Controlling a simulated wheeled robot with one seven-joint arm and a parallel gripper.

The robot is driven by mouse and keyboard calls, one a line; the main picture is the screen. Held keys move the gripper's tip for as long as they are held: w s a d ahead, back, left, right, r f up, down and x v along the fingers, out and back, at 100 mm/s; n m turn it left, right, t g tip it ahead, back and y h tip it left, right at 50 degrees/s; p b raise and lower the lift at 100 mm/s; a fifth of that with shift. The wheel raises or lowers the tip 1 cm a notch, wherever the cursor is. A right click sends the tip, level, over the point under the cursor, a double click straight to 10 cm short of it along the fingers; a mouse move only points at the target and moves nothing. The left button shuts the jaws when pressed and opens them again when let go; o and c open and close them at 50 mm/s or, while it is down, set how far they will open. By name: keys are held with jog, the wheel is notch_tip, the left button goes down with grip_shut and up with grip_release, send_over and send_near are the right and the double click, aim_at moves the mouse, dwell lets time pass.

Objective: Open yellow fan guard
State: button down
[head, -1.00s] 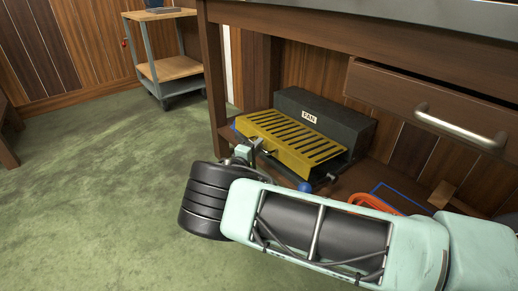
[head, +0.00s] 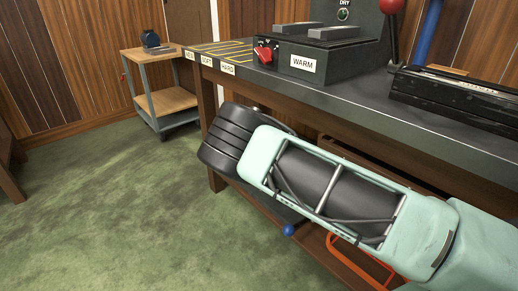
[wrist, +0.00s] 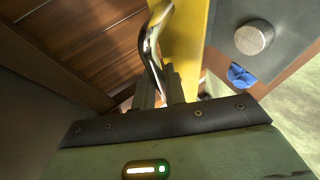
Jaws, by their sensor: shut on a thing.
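The yellow fan guard (wrist: 184,40) shows in the wrist view as an upright yellow strip just beyond my fingertips. My gripper (wrist: 160,88) is shut at its near edge, beside a curved shiny metal piece (wrist: 155,35). The exact contact is partly hidden between the fingers. A grey face with a round metal knob (wrist: 254,38) is to the right of the guard, with a blue knob (wrist: 240,76) below it. In the head view my arm hides the guard, the fan box and my fingers, so the guard's angle cannot be told there.
The dark workbench (head: 440,118) runs above the fan's shelf, close over my arm. An orange frame (head: 350,262) lies below my arm. A small cart (head: 165,100) stands at the back left. Green floor (head: 110,215) at left is clear.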

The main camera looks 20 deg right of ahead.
jog(key=d+r, duration=0.1)
jog(key=w+d+r, duration=0.1)
jog(key=d, duration=0.1)
jog(key=w+d+r, duration=0.1)
jog(key=d, duration=0.1)
jog(key=shift+d+r, duration=0.1)
jog(key=shift+w+d+r, duration=0.2)
jog(key=shift+w+d, duration=0.05)
jog(key=shift+d, duration=0.25)
jog(key=shift+w+d+r, duration=0.2)
jog(key=shift+d, duration=0.25)
jog(key=c, duration=1.5)
grip_release()
jog(key=shift+o, duration=0.2)
jog(key=shift+f, duration=0.1)
jog(key=p+v, duration=0.2)
jog(key=v, duration=0.5)
jog(key=shift+s+a, duration=0.15)
jog(key=shift+s, duration=0.05)
